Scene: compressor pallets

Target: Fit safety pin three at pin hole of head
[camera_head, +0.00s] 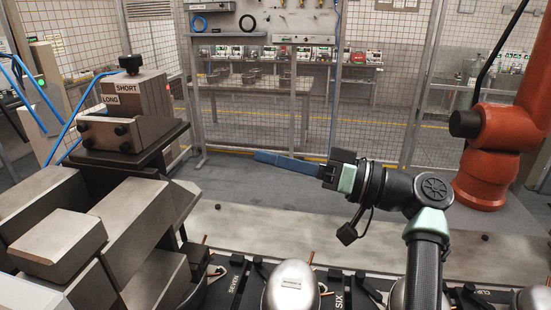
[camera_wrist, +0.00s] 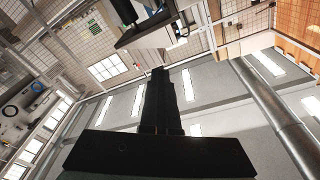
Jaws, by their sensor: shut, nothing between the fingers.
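My gripper (camera_head: 258,156) is raised above the far edge of the pallet bench, with its long fingers pointing left. In the wrist view the dark fingers (camera_wrist: 158,72) are together, shut and empty. I cannot make out safety pin three in either view. I cannot identify the head or its pin hole for certain. A grey metal block (camera_head: 137,92) marked SHORT and LONG, with a black knob on top, stands at the left, well apart from my gripper.
Rounded metal compressors (camera_head: 291,287) with copper stubs stand along the bottom, by labels SEVEN and SIX. Stacked grey blocks (camera_head: 60,240) fill the lower left. An orange robot arm (camera_head: 488,150) stands at the right. A mesh fence (camera_head: 390,90) closes the back. Air around my gripper looks clear.

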